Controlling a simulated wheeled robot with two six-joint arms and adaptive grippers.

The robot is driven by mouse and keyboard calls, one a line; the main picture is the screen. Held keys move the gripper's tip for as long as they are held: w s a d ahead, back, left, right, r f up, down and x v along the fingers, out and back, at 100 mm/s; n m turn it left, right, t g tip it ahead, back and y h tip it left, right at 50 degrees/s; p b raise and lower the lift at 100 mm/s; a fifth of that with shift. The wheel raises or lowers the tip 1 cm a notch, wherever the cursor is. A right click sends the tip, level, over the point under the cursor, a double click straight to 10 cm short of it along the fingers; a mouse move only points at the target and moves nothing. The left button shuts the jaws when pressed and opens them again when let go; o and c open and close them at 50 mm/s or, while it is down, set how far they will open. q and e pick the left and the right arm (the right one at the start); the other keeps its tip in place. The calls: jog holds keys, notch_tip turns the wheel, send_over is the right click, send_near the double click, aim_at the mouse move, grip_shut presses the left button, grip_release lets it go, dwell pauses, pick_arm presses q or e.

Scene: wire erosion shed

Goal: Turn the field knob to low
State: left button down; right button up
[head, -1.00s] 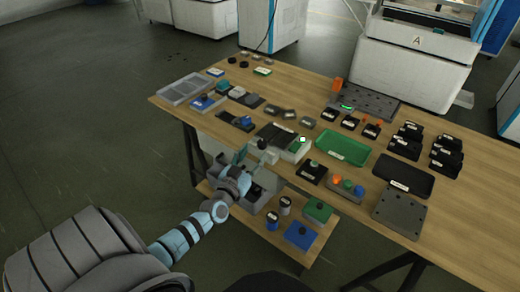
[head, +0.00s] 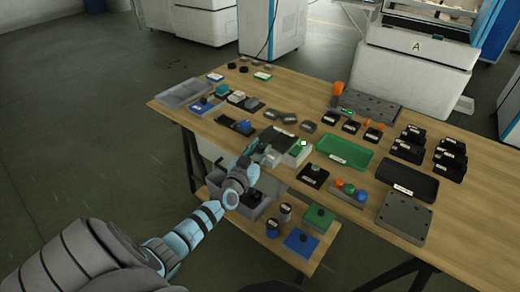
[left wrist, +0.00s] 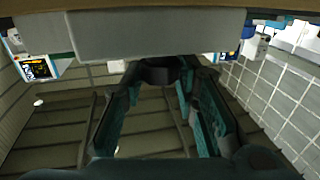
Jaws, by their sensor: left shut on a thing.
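My left gripper (head: 258,152) is at the near edge of the table, beside a small pale grey box (head: 272,158). In the left wrist view, its fingers (left wrist: 160,72) are shut on a dark round knob (left wrist: 160,62), which sits just under the pale grey panel (left wrist: 155,36) of that box. The knob is mostly hidden by the gripper in the head view. I cannot read any marks around it, so its setting does not show. My right gripper is not in view.
The wooden table (head: 460,215) carries a green tray (head: 345,152), a black tray (head: 405,180), a grey tray (head: 184,94) and several small black bins. A lower shelf (head: 270,242) holds a grey bin, jars and blue and green blocks. Floor at the left is clear.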

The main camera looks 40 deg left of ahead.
pick_arm(q)
jog(key=n+y+p, duration=0.1)
jog(key=p, duration=0.1)
jog(key=n+g+y+p, duration=0.1)
jog(key=p, duration=0.1)
jog(key=r+y+p, duration=0.1)
jog(key=p, duration=0.1)
jog(key=shift+w+d+n+y+p, duration=0.1)
jog(key=shift+d+n+y+p, duration=0.2)
jog(key=shift+n+y+p, duration=0.1)
jog(key=shift+w+f+n+g+y+p, duration=0.1)
jog(key=shift+f+n+g+y+p, duration=0.25)
jog(key=shift+n+g+y, duration=0.6)
jog(key=shift+f+y, duration=0.1)
jog(key=shift+y, duration=0.25)
jog(key=c, duration=1.2)
grip_release()
jog(key=shift+c, duration=0.2)
jog(key=v, duration=1.2)
